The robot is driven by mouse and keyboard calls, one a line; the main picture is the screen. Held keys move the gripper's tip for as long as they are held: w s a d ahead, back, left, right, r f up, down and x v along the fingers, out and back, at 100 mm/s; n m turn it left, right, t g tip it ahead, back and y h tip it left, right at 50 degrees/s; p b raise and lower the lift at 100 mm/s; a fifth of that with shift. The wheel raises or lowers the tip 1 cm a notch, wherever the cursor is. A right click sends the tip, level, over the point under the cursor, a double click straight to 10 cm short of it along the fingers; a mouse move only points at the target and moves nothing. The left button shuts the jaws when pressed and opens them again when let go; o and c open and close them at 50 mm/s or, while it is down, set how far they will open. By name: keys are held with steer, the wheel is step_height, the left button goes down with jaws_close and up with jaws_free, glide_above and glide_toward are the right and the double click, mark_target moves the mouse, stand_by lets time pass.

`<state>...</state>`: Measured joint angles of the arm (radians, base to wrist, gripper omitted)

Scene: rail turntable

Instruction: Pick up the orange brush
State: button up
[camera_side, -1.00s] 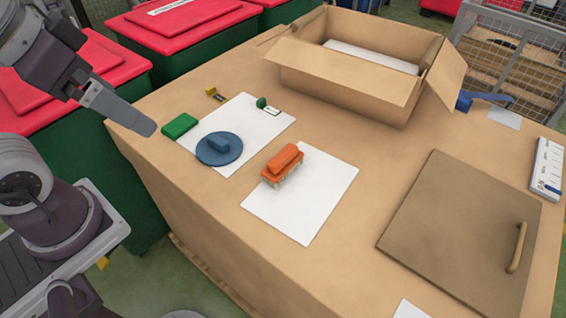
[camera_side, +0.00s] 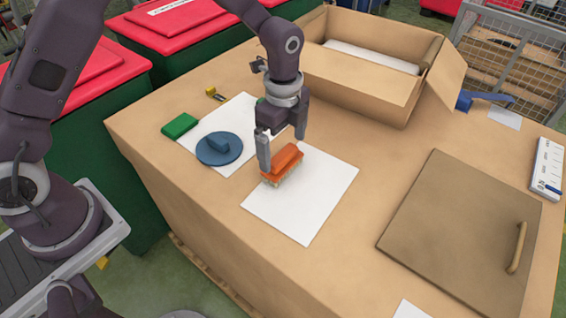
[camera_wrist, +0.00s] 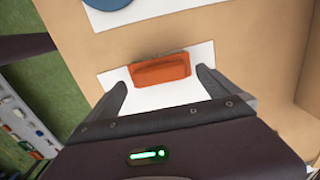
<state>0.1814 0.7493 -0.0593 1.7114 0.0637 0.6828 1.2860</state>
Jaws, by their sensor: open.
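The orange brush (camera_side: 282,166) lies bristles down on a white sheet (camera_side: 310,215) near the table's middle. In the wrist view the brush (camera_wrist: 161,69) lies crosswise, just beyond the fingertips and between their lines. My gripper (camera_side: 283,155) points down above the brush, its fingers apart and nothing held. One finger hangs at the brush's left end and the other is toward its far right side. I cannot tell whether a fingertip touches the brush.
A blue round disc with a handle (camera_side: 219,149) and a green block (camera_side: 180,125) are left of the brush. An open cardboard box (camera_side: 345,85) stands behind. A brown board with a handle (camera_side: 450,235) lies right.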

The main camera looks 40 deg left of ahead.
mark_target(283, 154)
step_height(283, 154, down, 2)
steer(key=shift+f, duration=0.15)
steer(key=c, duration=1.4)
step_height(283, 154, up, 10)
steer(key=shift+r, duration=0.1)
steer(key=shift+c, duration=0.2)
